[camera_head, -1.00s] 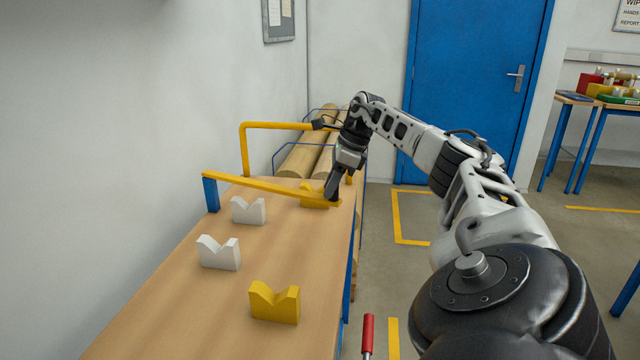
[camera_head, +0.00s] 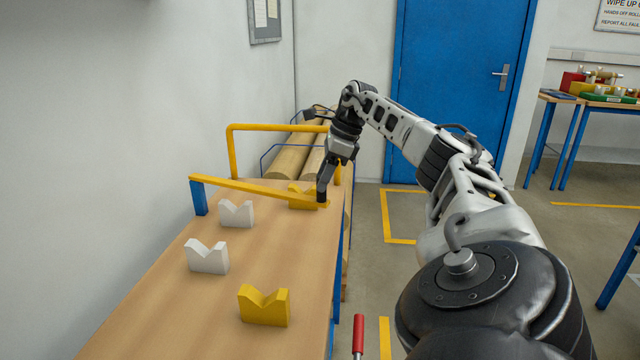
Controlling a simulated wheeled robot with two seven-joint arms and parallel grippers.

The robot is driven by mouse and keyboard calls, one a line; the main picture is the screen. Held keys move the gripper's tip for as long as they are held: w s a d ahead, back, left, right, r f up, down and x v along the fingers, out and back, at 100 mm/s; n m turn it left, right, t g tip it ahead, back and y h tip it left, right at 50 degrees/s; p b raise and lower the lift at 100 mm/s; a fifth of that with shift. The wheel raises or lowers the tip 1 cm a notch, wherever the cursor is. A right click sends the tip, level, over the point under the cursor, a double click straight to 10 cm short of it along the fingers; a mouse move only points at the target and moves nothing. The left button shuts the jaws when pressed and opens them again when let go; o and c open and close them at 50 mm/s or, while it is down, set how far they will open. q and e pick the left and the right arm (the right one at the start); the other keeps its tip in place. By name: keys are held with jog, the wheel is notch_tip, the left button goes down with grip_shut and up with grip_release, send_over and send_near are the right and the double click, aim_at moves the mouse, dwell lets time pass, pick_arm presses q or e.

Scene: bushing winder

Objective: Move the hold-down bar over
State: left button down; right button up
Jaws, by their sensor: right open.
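The hold-down bar (camera_head: 250,189) is a yellow bar hinged on a blue post (camera_head: 199,197) at the table's left side. It reaches across the wooden table to the right edge, passing by the far yellow V-block (camera_head: 303,197). My right gripper (camera_head: 322,197) points down at the bar's free right end, close to or touching it. It is open; the fingers are small and dark, so I cannot tell whether the bar lies between them. My left gripper is not in view.
Two white V-blocks (camera_head: 236,214) (camera_head: 207,257) and a near yellow V-block (camera_head: 264,305) stand on the table (camera_head: 170,320). A yellow frame (camera_head: 275,127) and large rolls (camera_head: 290,160) are behind. A red-handled lever (camera_head: 358,335) stands at the near right. A wall borders the left.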

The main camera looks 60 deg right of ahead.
pick_arm(q)
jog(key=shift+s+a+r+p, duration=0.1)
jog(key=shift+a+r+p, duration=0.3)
jog(key=shift+p, duration=0.7)
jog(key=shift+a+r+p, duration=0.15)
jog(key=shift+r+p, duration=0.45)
jog(key=shift+p, duration=0.5)
pick_arm(e)
jog(key=v, duration=1.3)
